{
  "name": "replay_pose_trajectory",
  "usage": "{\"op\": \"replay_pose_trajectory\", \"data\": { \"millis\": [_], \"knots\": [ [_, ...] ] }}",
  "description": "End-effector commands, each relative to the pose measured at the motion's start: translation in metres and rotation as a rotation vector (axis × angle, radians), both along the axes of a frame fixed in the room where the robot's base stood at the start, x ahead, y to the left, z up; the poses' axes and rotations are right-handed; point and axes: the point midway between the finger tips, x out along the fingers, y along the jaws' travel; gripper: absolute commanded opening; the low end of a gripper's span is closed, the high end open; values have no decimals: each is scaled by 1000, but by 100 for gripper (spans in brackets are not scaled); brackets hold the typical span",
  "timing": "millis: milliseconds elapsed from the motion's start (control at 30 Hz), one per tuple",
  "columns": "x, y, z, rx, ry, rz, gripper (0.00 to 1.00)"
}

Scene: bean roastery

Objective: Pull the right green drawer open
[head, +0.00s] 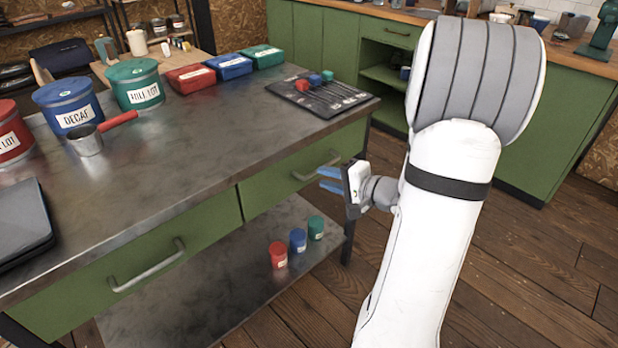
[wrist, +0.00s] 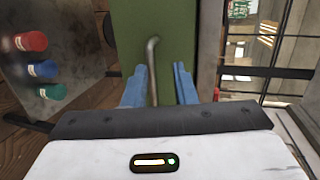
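The right green drawer (head: 275,188) is set under the metal worktop, its front flush and shut. Its grey bar handle (head: 303,177) is partly covered by my gripper in the head view. In the wrist view, my gripper (wrist: 160,78) points at the green drawer front (wrist: 178,30). The handle (wrist: 152,62) runs into the gap between the fingers, closer to the left finger. The fingers look apart from each other and not closed on the handle.
The left green drawer (head: 130,262) is shut too. The worktop (head: 190,150) carries tins, boxes and a scoop. Red, blue and green small tins stand on the lower shelf (head: 230,285). Wooden floor (head: 540,260) is clear on the right.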

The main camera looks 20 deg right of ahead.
Motion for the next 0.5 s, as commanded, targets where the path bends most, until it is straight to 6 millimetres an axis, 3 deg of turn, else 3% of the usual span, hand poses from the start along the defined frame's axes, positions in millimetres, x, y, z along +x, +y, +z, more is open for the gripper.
{"op": "replay_pose_trajectory", "data": {
  "millis": [33, 167, 500],
  "knots": [
    [2, -15, -13, 7, -16, -52, 25],
    [6, -33, -19, 8, -41, -117, 25],
    [52, -17, -29, 9, -44, -121, 25]
  ]
}}
